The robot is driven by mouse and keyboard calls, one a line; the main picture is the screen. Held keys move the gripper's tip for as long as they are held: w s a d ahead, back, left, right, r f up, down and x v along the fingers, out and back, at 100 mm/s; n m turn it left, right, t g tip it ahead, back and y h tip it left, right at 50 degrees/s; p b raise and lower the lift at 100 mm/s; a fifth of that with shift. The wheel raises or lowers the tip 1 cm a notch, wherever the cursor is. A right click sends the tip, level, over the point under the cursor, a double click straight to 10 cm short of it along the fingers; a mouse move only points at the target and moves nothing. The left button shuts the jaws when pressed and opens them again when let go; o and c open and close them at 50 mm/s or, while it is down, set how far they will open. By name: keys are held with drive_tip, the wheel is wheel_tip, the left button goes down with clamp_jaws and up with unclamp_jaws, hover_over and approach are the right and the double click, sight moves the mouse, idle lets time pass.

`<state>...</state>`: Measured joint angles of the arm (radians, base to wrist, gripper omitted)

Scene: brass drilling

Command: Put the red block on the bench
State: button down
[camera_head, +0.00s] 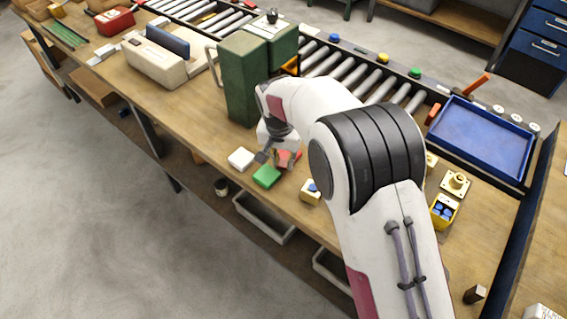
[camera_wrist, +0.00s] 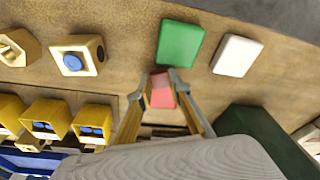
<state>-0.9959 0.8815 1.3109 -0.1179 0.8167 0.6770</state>
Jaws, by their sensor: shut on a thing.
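The red block (camera_wrist: 161,95) is between the two fingertips of my gripper (camera_wrist: 160,80), which is shut on it. In the head view the red block (camera_head: 288,158) shows partly behind my gripper (camera_head: 272,157), low over the front part of the wooden bench (camera_head: 185,107). I cannot tell whether its underside touches the bench. A green block (camera_head: 266,176) lies on the bench close by, and a white block (camera_head: 241,158) lies to its left. Both also show beyond the fingertips in the wrist view, the green block (camera_wrist: 180,43) left of the white block (camera_wrist: 237,55).
A tall dark green machine (camera_head: 242,85) stands behind my gripper. A yellow block with a blue button (camera_head: 311,191) is to the right near the front edge. A blue tray (camera_head: 483,137) lies at the right, and a roller conveyor (camera_head: 350,72) runs along the back.

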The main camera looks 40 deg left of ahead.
drive_tip(key=shift+s+d+f, duration=0.15)
drive_tip(key=shift+f, duration=0.3)
drive_tip(key=shift+s+d+f, duration=0.1)
drive_tip(key=shift+d+f, duration=0.05)
drive_tip(key=shift+f, duration=0.25)
drive_tip(key=c, duration=2.1)
unclamp_jaws()
drive_tip(key=shift+c, duration=0.2)
drive_tip(key=shift+w+a+r, duration=0.1)
drive_tip(key=shift+a+r, duration=0.05)
drive_tip(key=shift+r, duration=0.1)
drive_tip(key=shift+r, duration=0.25)
wheel_tip(320, 180, up, 7)
drive_tip(key=s, duration=0.1)
drive_tip(key=shift+d, duration=0.2)
